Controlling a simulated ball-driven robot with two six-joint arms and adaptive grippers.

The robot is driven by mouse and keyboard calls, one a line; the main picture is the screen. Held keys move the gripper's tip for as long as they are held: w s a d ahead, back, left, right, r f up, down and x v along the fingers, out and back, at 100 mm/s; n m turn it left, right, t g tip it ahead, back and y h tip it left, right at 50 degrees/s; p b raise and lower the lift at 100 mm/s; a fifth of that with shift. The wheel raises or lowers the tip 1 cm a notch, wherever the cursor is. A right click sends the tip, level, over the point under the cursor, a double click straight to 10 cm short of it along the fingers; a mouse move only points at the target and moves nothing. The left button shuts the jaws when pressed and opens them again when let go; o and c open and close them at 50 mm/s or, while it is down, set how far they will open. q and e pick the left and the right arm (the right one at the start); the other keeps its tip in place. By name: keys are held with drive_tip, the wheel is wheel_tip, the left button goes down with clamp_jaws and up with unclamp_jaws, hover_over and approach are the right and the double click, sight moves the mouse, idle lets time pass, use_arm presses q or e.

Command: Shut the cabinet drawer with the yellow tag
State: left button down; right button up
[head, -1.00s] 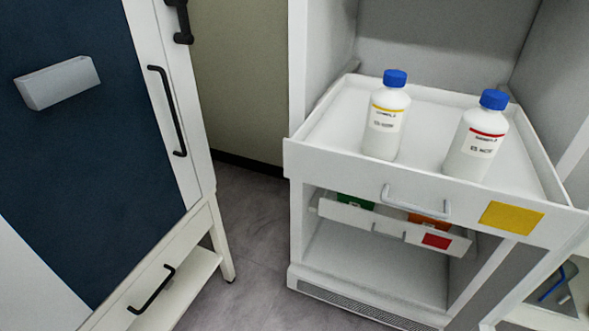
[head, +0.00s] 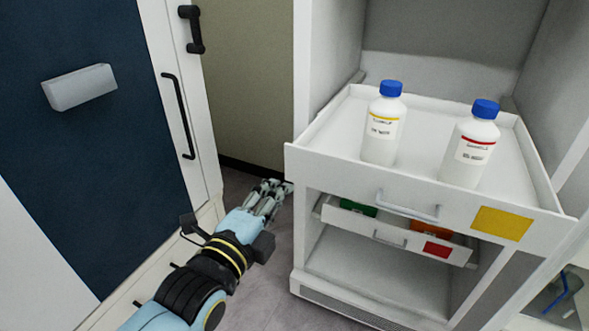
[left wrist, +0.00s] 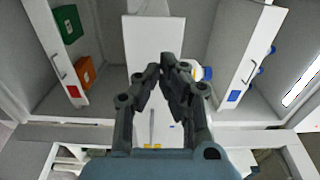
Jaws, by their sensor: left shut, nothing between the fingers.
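The drawer with the yellow tag (head: 501,223) is pulled out of the white cabinet, its tray rim (head: 318,125) and bar handle (head: 407,206) in plain view in the head view. Two white bottles with blue caps stand upright in it, one with a yellow-banded label (head: 381,125) and one with a red-banded label (head: 470,145). My left gripper (head: 275,192) is shut and empty, left of the drawer front and lower in the picture, apart from the handle. In the left wrist view the gripper (left wrist: 167,66) points toward the cabinet. My right gripper is not in view.
Below, a red-tagged drawer (head: 391,238) is partly out, holding a green box (head: 357,207) and an orange box (head: 425,222). A blue-tagged drawer (left wrist: 240,50) shows in the left wrist view. A dark blue door (head: 100,150) stands at left. Grey floor lies between.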

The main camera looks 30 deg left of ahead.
sight(301, 164)
use_arm(q)
drive_tip(key=w, duration=0.7)
drive_tip(key=shift+w, duration=0.25)
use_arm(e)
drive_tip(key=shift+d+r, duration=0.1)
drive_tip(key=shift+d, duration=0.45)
use_arm(q)
drive_tip(key=shift+w, duration=0.1)
